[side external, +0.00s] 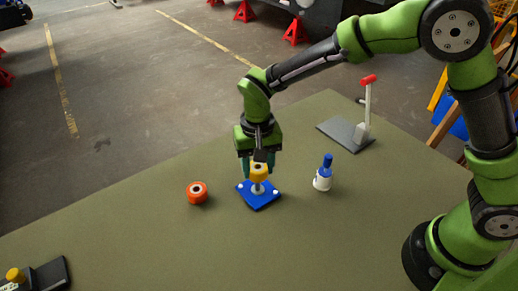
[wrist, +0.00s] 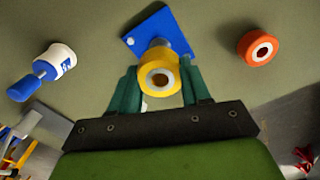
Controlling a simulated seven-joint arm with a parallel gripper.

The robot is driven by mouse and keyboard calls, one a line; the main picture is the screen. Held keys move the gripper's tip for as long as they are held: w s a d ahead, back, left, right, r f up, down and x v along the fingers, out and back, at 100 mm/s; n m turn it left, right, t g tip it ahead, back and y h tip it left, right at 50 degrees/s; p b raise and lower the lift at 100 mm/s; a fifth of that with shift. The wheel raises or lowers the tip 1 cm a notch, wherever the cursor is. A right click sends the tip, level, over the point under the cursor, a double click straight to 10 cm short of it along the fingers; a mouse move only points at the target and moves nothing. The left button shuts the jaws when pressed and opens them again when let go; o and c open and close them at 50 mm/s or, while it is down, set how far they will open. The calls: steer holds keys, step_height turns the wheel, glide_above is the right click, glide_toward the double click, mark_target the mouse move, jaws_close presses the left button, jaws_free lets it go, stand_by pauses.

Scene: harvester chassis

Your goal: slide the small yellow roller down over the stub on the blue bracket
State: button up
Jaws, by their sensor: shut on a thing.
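The small yellow roller (side external: 259,173) is between the teal fingers of my gripper (side external: 258,168), which is shut on it. In the wrist view the yellow roller (wrist: 158,58) shows its pale hub and dark bore, with a finger of my gripper (wrist: 160,80) on each side. The blue bracket (side external: 259,199) lies flat on the table under the roller. It also shows in the wrist view (wrist: 172,28). A pale stub (side external: 257,188) rises from the bracket right below the roller. I cannot tell whether the stub's tip is inside the bore.
An orange roller (side external: 197,193) lies left of the bracket. A white bottle with a blue top (side external: 323,179) stands to the right. A grey plate with a red-topped post (side external: 346,135) is farther back.

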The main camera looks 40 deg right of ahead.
mark_target(258, 180)
steer(key=shift+f, duration=0.4)
steer(key=shift+f, duration=0.75)
steer(key=shift+f, duration=0.35)
stand_by(0.7)
steer(key=shift+f, duration=1)
steer(key=o, duration=1.1)
steer(key=shift+o, duration=0.2)
step_height(258, 180, up, 17)
